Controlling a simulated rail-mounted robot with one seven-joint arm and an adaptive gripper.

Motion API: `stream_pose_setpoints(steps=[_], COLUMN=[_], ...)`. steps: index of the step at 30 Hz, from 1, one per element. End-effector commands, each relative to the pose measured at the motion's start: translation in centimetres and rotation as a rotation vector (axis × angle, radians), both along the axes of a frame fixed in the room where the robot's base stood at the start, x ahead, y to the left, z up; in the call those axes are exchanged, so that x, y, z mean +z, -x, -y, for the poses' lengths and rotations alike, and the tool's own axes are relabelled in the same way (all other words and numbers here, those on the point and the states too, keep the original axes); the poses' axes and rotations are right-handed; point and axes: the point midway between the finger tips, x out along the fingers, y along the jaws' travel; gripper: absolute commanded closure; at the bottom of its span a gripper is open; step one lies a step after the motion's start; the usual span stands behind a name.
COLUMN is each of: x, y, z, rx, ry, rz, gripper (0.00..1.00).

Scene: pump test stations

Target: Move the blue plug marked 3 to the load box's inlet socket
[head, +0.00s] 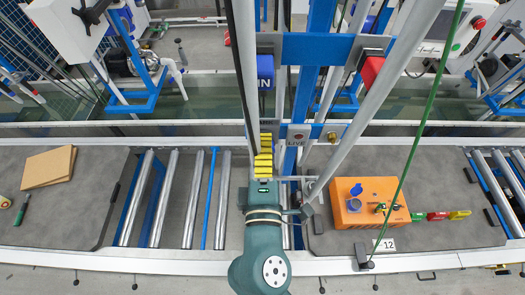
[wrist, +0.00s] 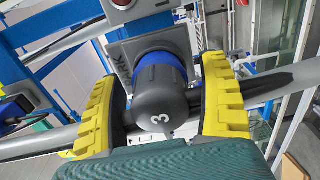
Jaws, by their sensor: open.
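The blue plug marked 3 (wrist: 160,95) has a dark grey rounded body and a blue collar. In the wrist view its collar end meets a square grey socket plate (wrist: 118,55). My gripper (wrist: 165,75) is open, with one yellow-padded finger on each side of the plug; contact cannot be told. In the head view my gripper (head: 264,152) is at the blue frame, and I cannot make out the plug there. The orange load box (head: 340,218) lies to the right on the bench, with a round socket (head: 354,204) under a raised blue cap (head: 361,188).
Red, green and yellow pieces (head: 438,216) lie right of the box. Rollers (head: 180,200) are on the left.

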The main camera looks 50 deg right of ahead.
Motion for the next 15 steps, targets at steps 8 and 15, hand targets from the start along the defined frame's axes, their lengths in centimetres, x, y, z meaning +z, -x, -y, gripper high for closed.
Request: stream_pose_setpoints(steps=[8,15], x=[0.01,0.00], y=[0.00,0.00], z=[0.00,0.00], rx=[0.000,0.000], ry=[0.000,0.000], rz=[0.000,0.000], gripper=[0.41,0.87])
